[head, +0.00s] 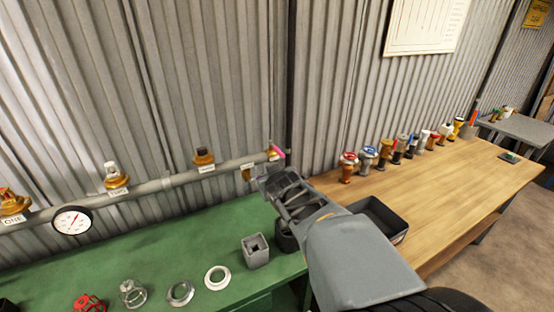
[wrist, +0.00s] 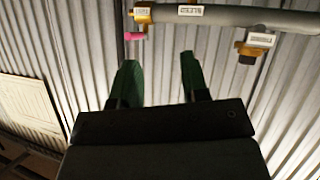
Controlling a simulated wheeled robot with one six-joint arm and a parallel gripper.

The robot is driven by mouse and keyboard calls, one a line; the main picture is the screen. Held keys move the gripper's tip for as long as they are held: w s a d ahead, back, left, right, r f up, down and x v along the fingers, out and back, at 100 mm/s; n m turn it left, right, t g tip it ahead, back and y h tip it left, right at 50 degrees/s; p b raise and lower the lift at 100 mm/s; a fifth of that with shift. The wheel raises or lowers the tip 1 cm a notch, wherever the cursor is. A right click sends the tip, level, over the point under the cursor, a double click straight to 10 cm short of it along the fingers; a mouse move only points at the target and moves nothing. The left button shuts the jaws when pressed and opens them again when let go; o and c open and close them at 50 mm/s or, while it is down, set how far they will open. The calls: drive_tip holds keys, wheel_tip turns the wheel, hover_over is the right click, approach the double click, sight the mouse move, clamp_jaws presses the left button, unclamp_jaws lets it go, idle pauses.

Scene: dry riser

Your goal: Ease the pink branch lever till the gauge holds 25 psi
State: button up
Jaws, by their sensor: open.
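The pink lever (head: 279,150) sits on a brass branch at the right end of the grey pipe. It also shows in the wrist view (wrist: 134,36), beside the brass branch fitting (wrist: 143,15). My gripper (wrist: 160,70) is open and empty. In the wrist view the lever is beyond the left fingertip, with a gap between them. In the head view my gripper (head: 277,182) is just below the pipe's right end and partly hides what is behind it. The round white gauge (head: 72,220) hangs at the pipe's left; its reading is too small to tell.
The grey pipe (head: 150,187) runs along the corrugated wall with several labelled branches. A green bench (head: 190,245) holds rings, a grey square block (head: 256,250) and caps. A black tray (head: 378,215) and several valves stand on the wooden bench (head: 440,185) at right.

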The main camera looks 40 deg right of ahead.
drive_tip(key=w+d+f+n+t+b, duration=0.1)
drive_tip(key=d+f+n+t+b, duration=0.15)
drive_tip(key=d+t, duration=0.45)
drive_tip(key=y, duration=0.2)
approach(275, 147)
drive_tip(key=w, duration=0.2)
drive_tip(key=w+d, duration=0.1)
drive_tip(key=w, duration=0.4)
drive_tip(key=shift+w+d+f, duration=0.1)
drive_tip(key=shift+d, duration=0.15)
clamp_jaws()
